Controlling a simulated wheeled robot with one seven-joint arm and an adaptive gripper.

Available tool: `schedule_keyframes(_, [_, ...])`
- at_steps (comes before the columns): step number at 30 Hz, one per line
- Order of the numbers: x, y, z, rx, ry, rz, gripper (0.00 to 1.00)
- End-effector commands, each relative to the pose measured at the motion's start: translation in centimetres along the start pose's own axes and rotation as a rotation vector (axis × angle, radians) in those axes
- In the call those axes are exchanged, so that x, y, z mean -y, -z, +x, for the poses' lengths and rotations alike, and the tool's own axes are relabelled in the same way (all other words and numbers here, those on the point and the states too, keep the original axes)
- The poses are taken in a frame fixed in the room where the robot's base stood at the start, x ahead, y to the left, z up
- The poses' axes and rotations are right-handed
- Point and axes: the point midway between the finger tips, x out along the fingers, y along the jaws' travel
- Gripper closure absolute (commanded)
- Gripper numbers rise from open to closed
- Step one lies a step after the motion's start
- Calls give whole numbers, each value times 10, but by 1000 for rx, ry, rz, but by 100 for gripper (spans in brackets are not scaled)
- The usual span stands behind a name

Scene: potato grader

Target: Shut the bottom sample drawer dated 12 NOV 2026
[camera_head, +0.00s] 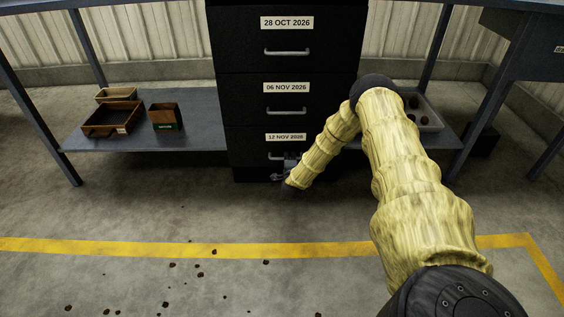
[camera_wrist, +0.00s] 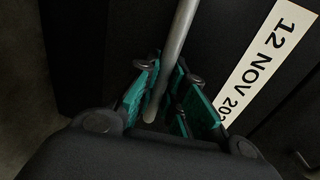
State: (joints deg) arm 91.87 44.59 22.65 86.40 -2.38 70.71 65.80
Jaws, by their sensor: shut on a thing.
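The bottom drawer (camera_head: 250,148) is the lowest of three black drawer fronts and has a white label (camera_head: 286,137) reading 12 NOV 2026. Its grey bar handle (camera_head: 274,157) shows only in part beside my gripper (camera_head: 288,164). In the wrist view the handle (camera_wrist: 181,30) runs down between the teal finger pads of my gripper (camera_wrist: 170,90), which is shut on it. The label (camera_wrist: 262,62) is tilted there, right of the fingers. The front looks nearly in line with the drawers above; any small gap is hard to tell.
Above are the drawers dated 06 NOV 2026 (camera_head: 252,100) and 28 OCT 2026 (camera_head: 245,40), both looking shut. A low shelf (camera_head: 190,143) at left carries small wooden boxes (camera_head: 110,120). A grey tray (camera_head: 430,118) lies right, behind my arm. Dark lumps (camera_head: 200,274) dot the floor.

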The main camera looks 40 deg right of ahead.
Motion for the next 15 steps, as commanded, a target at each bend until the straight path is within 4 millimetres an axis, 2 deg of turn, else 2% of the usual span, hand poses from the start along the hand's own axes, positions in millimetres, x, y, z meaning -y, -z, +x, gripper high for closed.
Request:
schedule_keyframes(5, [4,0,3,-1,7,1,100])
schedule_keyframes(6, [4,0,4,-1,8,1,83])
schedule_keyframes(9, [4,0,3,-1,7,1,66])
schedule_keyframes(15, [4,-1,3,-1,7,1,66])
